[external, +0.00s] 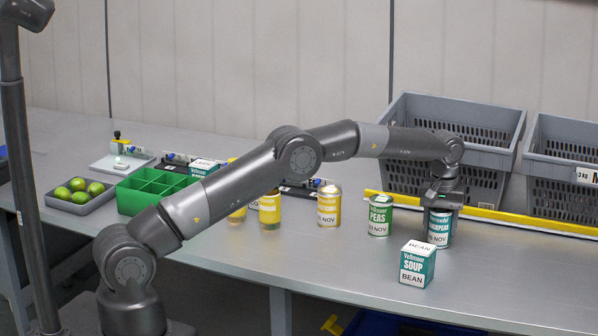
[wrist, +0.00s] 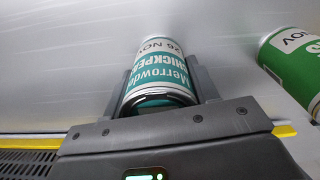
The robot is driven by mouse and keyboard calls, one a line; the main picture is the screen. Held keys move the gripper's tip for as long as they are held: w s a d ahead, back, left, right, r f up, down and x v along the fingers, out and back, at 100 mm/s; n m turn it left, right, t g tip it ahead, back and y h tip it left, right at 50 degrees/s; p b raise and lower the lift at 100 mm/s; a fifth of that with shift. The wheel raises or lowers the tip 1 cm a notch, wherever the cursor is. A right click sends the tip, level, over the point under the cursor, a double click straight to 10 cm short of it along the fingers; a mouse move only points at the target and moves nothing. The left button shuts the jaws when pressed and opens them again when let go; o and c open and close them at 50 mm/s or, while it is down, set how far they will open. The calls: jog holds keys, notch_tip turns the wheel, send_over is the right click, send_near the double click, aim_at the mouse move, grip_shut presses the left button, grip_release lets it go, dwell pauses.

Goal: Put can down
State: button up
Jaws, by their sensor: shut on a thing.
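A teal and white chickpea can (external: 439,229) is upright under my gripper (external: 441,208) at the right of the external view. My gripper is shut on this can. In the wrist view the can (wrist: 158,75) sits between the two fingers of my gripper (wrist: 160,92), its label reading Chickpea and 26 Nov. Its base appears at or very near the grey table (external: 330,262); I cannot tell whether it touches.
A green peas can (external: 380,216) stands just left of the held can. A soup box (external: 417,265) is in front. A yellow can (external: 329,206) stands further left. Behind are a yellow strip (external: 520,221) and grey crates (external: 455,118). The table's front right is clear.

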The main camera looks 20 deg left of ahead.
jog(key=shift+f, duration=0.1)
jog(key=o, duration=1.2)
